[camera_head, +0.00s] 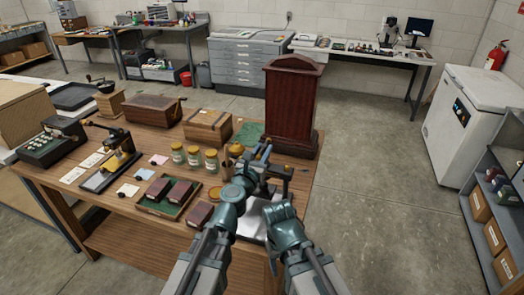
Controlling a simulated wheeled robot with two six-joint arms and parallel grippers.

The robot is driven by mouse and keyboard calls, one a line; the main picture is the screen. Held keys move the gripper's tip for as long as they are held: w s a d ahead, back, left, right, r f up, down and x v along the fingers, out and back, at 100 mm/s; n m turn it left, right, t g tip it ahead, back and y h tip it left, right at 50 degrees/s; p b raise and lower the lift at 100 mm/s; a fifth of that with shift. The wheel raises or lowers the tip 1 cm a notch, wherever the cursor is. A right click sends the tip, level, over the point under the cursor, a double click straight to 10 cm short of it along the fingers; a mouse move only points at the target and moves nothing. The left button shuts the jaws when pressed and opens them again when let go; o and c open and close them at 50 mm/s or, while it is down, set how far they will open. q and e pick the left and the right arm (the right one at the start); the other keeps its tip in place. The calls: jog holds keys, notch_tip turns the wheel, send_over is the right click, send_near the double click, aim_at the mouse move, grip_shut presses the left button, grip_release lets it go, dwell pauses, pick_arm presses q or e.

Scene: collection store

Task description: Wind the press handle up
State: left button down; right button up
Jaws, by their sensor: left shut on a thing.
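The press (286,173) stands near the front right of the wooden table, a small dark frame on a pale base, partly hidden by my arms. My left gripper (262,155) is at the top of the press, shut on what appears to be its handle; the handle is mostly hidden by the fingers. My right arm reaches in low beside the press.
Glass jars (194,157) and a green-lined tray (165,208) with dark red boxes are to the left. A second small device (116,158) stands further left.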

pick_arm(q)
jog(key=shift+n+t+y, duration=0.3)
jog(key=shift+n+y, duration=0.3)
jog(key=shift+y, duration=0.3)
jog(key=c, duration=0.7)
grip_release()
jog(key=shift+c, duration=0.2)
jog(key=shift+s, duration=0.15)
